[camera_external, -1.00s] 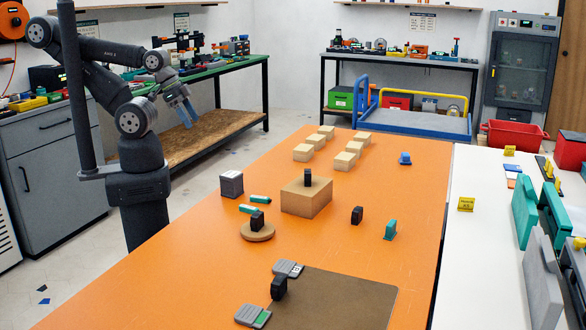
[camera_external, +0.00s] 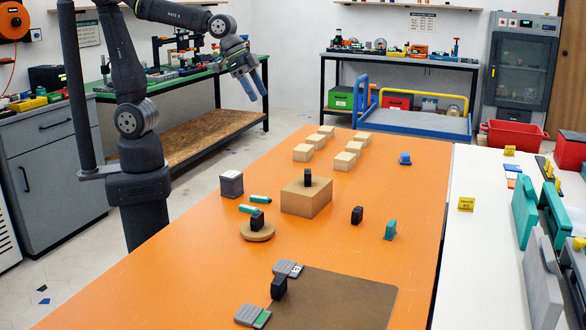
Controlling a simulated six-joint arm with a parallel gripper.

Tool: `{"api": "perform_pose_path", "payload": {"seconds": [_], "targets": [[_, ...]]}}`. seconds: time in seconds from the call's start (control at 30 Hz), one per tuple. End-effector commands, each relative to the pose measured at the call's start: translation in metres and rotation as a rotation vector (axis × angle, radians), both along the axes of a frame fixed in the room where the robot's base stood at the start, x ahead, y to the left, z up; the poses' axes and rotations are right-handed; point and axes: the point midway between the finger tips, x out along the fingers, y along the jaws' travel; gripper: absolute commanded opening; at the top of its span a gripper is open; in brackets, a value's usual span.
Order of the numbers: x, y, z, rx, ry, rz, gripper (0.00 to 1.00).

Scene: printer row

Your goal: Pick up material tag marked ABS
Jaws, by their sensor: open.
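No marking ABS is readable, so I cannot tell which piece is the ABS tag. Small black upright pieces stand on the wooden box (camera_external: 308,178), on the round wooden disc (camera_external: 257,221), on the bare orange table (camera_external: 357,215) and at the brown mat's left edge (camera_external: 279,287). A teal upright piece (camera_external: 390,230) stands right of the middle, and a blue one (camera_external: 405,158) stands farther back. My gripper (camera_external: 257,98) is open and empty, with blue fingers pointing down, high up and left of the table's far part.
Several light wooden blocks (camera_external: 303,153) stand at the far end. A grey cube (camera_external: 231,184) and two teal-and-white pieces (camera_external: 260,199) lie at the left. Grey flat pieces (camera_external: 253,315) lie by the brown mat (camera_external: 345,300). A white counter (camera_external: 470,260) runs along the right.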

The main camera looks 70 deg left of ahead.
Motion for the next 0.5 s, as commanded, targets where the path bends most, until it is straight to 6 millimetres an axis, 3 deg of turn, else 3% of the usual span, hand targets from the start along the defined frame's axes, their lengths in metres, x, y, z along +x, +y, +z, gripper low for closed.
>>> {"api": "perform_pose_path", "payload": {"seconds": [0.27,0.5], "targets": [[0.070,-0.087,-0.008,-0.001,-0.001,-0.095,0.66],[0.119,-0.164,-0.035,-0.005,-0.006,-0.173,0.66]]}}
